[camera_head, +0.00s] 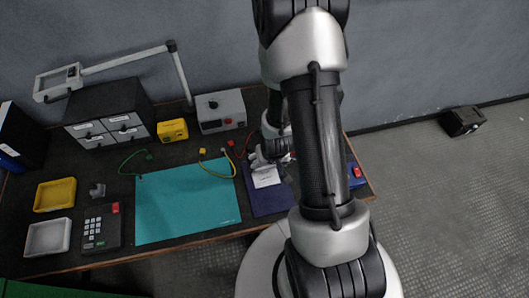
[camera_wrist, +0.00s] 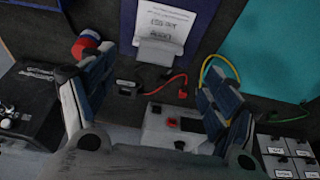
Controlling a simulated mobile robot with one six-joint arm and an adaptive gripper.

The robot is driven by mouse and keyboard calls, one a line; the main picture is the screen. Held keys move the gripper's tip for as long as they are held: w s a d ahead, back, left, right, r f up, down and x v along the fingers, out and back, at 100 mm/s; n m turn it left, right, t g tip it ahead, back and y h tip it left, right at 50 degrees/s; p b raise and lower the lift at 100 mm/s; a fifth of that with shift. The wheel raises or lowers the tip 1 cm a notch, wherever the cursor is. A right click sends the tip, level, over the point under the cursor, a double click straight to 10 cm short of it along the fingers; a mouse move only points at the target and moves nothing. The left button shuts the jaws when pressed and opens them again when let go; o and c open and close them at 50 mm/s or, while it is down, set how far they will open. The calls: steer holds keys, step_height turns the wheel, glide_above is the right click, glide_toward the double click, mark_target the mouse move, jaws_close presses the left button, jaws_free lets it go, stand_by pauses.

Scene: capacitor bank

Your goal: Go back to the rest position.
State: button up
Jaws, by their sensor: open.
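My gripper (camera_wrist: 152,72) is open and empty in the wrist view, its two dark-blue padded fingers spread wide. In the head view my gripper (camera_head: 262,160) shows only partly, at the left of my arm, over the back of the workbench (camera_head: 190,242). A white printed card (camera_wrist: 165,24) stands in a grey holder on a dark blue mat (camera_wrist: 205,15), beyond the fingertips. In the head view the card (camera_head: 266,178) lies just in front of the gripper. My arm hides the bench's right part.
A grey power supply (camera_head: 221,110), yellow meter (camera_head: 172,130) and drawer cabinet (camera_head: 110,112) line the bench's back. A lamp arm (camera_head: 125,59) reaches over them. Loose leads (camera_head: 215,165) lie by the teal mat (camera_head: 185,205). Yellow (camera_head: 55,194) and white (camera_head: 48,237) trays stand left.

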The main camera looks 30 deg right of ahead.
steer(key=a+r+n, duration=0.1)
steer(key=a+r, duration=0.2)
steer(key=r, duration=0.7)
steer(key=a+r+n, duration=0.1)
steer(key=a+r, duration=0.1)
steer(key=r, duration=0.8)
steer(key=s+a+r, duration=0.3)
steer(key=s+r, duration=0.3)
steer(key=s, duration=0.1)
steer(key=s+a+r+n+t+y+b, duration=0.1)
steer(key=s+a+r, duration=0.2)
steer(key=s+r, duration=0.4)
steer(key=shift+s, duration=0.3)
